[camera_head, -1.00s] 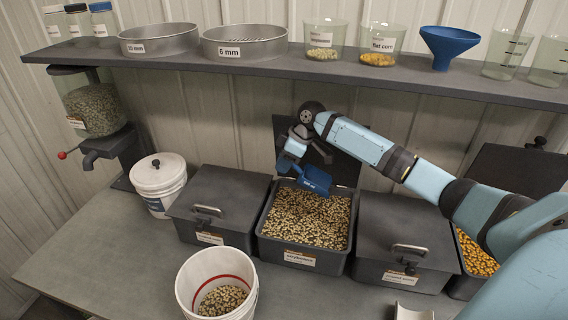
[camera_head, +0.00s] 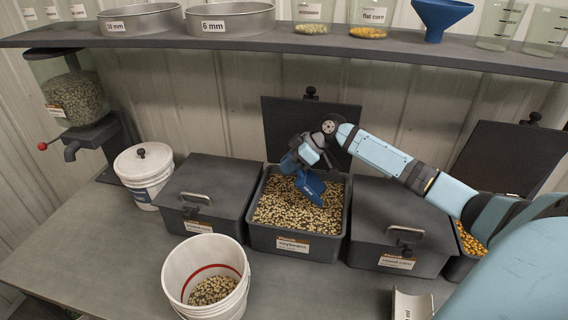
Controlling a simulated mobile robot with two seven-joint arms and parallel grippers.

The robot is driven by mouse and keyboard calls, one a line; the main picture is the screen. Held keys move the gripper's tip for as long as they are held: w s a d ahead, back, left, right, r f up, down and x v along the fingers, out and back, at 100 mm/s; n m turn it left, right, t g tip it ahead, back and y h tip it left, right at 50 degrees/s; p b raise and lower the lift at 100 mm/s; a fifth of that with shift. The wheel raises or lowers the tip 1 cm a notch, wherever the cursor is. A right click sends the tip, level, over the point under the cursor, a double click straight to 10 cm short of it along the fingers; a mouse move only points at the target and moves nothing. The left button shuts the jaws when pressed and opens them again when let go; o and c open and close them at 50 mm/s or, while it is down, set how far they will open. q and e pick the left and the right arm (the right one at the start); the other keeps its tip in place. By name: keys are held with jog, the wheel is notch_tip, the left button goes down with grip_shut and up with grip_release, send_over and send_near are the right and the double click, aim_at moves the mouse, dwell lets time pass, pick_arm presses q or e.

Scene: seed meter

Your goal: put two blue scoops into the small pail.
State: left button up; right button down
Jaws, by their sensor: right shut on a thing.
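My right gripper (camera_head: 301,163) is shut on a blue scoop (camera_head: 309,186) and holds it over the open soybeans bin (camera_head: 294,241). The scoop is tilted, with its lower edge close to the beans; I cannot tell whether it touches them or holds any. The bin is well filled with speckled tan beans (camera_head: 290,213). An open white pail (camera_head: 205,262) with a red line inside stands at the front, with a layer of similar beans (camera_head: 212,290) in its bottom. My left gripper is not in view.
Lidded grey bins stand on both sides, left (camera_head: 211,183) and right (camera_head: 400,215). A lidded white bucket (camera_head: 144,172) stands at the left. An open corn bin (camera_head: 470,240) is partly behind my right arm. A shelf (camera_head: 260,43) with sieves, a blue funnel (camera_head: 438,16) and beakers runs above. The left front bench is clear.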

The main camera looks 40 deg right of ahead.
aim_at(298, 173)
jog(key=f, duration=0.1)
jog(key=f+b, duration=0.1)
jog(key=f, duration=0.1)
jog(key=s+d+f+b, duration=0.1)
jog(key=shift+f, duration=0.35)
notch_tip(298, 173, down, 10)
jog(key=w+a+g+h+p, duration=0.2)
jog(key=g+h+p, duration=0.1)
jog(key=g+h, duration=0.35)
notch_tip(298, 173, up, 12)
jog(key=w+a+m+g+p, duration=0.1)
jog(key=w+g+p, duration=0.1)
jog(key=p, duration=0.2)
jog(key=shift+a+f, duration=0.2)
dwell(0.7)
